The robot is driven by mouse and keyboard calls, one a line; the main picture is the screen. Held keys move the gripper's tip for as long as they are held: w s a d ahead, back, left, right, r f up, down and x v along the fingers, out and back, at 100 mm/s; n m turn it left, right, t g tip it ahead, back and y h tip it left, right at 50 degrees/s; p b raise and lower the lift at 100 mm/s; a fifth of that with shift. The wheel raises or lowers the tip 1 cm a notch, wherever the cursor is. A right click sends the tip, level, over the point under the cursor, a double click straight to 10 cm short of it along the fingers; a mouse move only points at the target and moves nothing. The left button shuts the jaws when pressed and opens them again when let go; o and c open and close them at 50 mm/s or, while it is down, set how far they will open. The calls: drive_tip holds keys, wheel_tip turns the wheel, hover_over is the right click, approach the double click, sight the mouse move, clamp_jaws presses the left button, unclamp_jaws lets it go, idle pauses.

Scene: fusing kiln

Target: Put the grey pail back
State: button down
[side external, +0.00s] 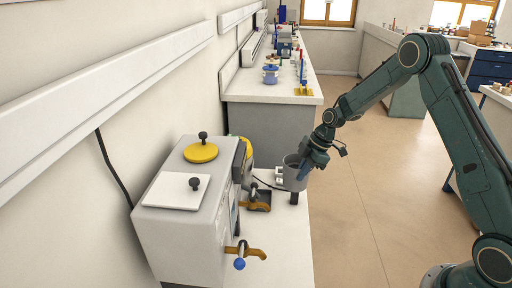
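The grey pail (291,176) is upright near the right edge of the white worktop, beside the kiln. A short dark block or post shows directly below it. My gripper (304,174) is at the right side of the pail's rim, overlapping it in the picture. The fingers are small and partly merge with the pail, so I cannot tell whether they are closed on it. I also cannot tell whether the pail rests on the dark block or hangs above it.
A white and grey kiln (180,235) with a yellow lid (200,152) and a brown-handled, blue-tipped lever (243,254) stands left of the pail. Another brown lever (257,206) is close by. A long bench (268,96) with bottles is behind. Open floor lies right.

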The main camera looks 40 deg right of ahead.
drive_tip(key=shift+w, duration=0.1)
wheel_tip(320, 180, down, 16)
idle(0.8)
drive_tip(key=shift+f, duration=0.1)
drive_tip(key=shift+f, duration=1.8)
drive_tip(key=shift+f, duration=0.1)
drive_tip(key=c, duration=1.6)
unclamp_jaws()
drive_tip(key=v, duration=1.2)
